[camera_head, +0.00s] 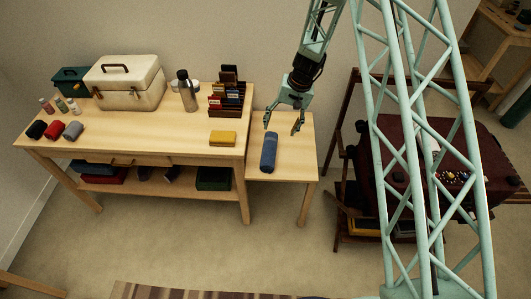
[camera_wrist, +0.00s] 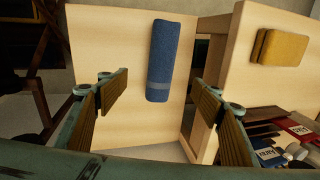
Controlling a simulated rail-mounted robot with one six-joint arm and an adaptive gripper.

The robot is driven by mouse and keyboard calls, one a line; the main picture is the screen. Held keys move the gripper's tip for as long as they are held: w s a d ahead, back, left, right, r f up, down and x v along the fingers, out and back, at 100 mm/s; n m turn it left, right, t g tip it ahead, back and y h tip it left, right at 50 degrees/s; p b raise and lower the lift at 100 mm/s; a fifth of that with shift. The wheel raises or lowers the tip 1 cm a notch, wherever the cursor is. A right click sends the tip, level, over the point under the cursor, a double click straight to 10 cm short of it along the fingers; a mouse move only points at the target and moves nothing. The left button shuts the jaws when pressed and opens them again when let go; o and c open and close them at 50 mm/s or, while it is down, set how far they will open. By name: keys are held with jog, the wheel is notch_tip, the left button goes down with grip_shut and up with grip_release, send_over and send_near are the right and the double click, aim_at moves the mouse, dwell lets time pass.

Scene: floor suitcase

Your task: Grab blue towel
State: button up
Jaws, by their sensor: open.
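A rolled blue towel (camera_head: 268,153) lies on the small light-wood side table (camera_head: 301,152) in the head view. In the wrist view the blue towel (camera_wrist: 163,58) lies lengthwise on the table, with a paler band near its lower end. My gripper (camera_head: 283,125) is above the side table, close to the towel's far end. In the wrist view its two fingers (camera_wrist: 160,103) are spread wide, with nothing between them. The towel shows beyond the fingertips, apart from them.
A yellow folded cloth (camera_head: 222,138) lies on the larger workbench (camera_head: 190,130) to the left. A box of cards (camera_head: 228,97), a bottle (camera_head: 187,91) and a cream case (camera_head: 124,84) stand there.

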aim_at(271, 147)
jog(key=x, duration=0.3)
jog(key=shift+a+f, duration=0.25)
jog(key=shift+f, duration=0.05)
jog(key=shift+f, duration=0.1)
jog(key=shift+b+x, duration=0.6)
jog(key=shift+x, duration=3.6)
jog(key=shift+f, duration=0.1)
jog(key=shift+b+x, duration=0.45)
jog(key=shift+x, duration=2.05)
jog(key=shift+a, duration=0.1)
jog(key=shift+c, duration=0.7)
jog(key=c, duration=0.9)
